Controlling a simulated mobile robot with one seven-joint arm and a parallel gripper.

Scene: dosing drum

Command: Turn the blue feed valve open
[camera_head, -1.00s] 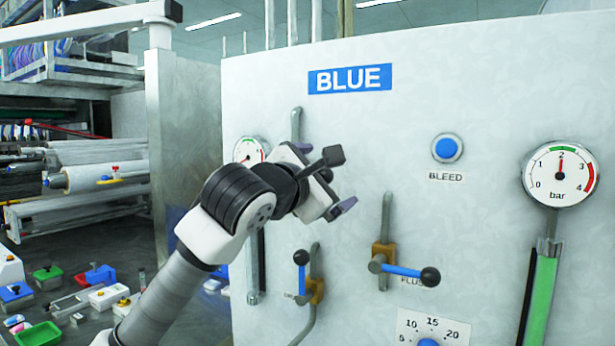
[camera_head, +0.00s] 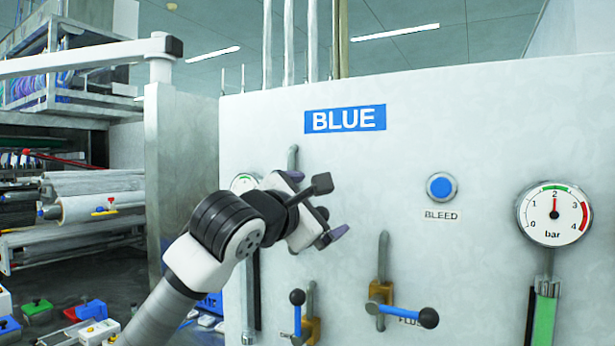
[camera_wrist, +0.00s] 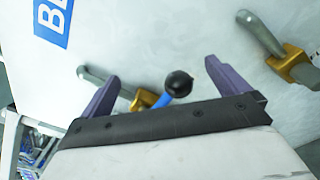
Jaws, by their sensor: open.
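The wrist view shows a valve with a brass body (camera_wrist: 140,101) and a blue lever ending in a black knob (camera_wrist: 178,83). It appears to be the feed valve, though no label on it shows. My gripper (camera_wrist: 162,72) is open there, its purple fingers on either side of the knob; contact cannot be told. In the head view my gripper (camera_head: 317,207) is in front of the panel, below the BLUE sign (camera_head: 345,118). It hides the valve behind it, where a grey pipe (camera_head: 293,158) runs down.
On the panel (camera_head: 480,120), the flush valve (camera_head: 380,292) with its blue lever is at lower right of my gripper. Another blue-lever valve (camera_head: 312,322) is below. The bleed button (camera_head: 441,187) and a bar gauge (camera_head: 554,214) are farther right.

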